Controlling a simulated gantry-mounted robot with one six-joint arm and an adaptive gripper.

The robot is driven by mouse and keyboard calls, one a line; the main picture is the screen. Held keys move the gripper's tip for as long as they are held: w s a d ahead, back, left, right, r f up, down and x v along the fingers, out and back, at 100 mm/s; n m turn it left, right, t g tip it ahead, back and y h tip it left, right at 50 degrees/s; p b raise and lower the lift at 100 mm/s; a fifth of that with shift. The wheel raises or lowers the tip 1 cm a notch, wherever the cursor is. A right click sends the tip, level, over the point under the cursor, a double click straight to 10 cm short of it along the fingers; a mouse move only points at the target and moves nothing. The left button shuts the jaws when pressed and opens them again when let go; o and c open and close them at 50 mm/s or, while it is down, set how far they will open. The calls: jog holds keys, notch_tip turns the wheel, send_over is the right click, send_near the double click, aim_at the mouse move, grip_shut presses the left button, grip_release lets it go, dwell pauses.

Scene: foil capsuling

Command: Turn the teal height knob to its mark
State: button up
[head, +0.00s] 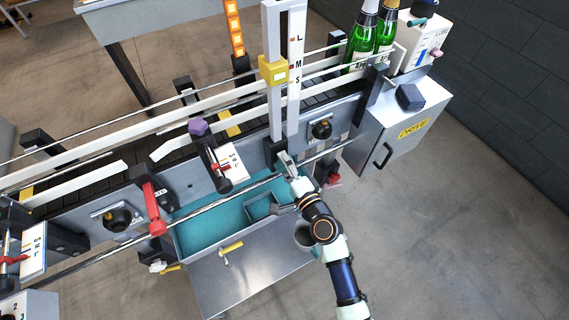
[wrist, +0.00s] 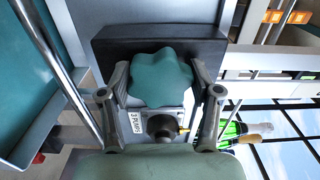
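The teal height knob (wrist: 160,78) is a lobed knob on a dark block (wrist: 160,45) in the wrist view. My gripper (wrist: 161,76) has one finger on each side of the knob, with narrow gaps seeming to show; contact is hard to judge. In the head view my gripper (head: 285,163) is at the foot of the upright column, and the knob is hidden there. The column carries a scale (head: 298,60) marked L, M and S. A yellow block (head: 272,70) sits on the column beside the scale, around M. The knob's mark cannot be made out.
A red lever (head: 153,208) and a purple knob (head: 198,127) are on the conveyor to the left. A teal tray (head: 215,226) lies below my gripper. Green bottles (head: 361,42) and the DRIVE cabinet (head: 400,125) are at the right. Open floor lies to the lower right.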

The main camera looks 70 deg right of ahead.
jog(key=shift+o, duration=1.4)
jog(key=v, duration=1.2)
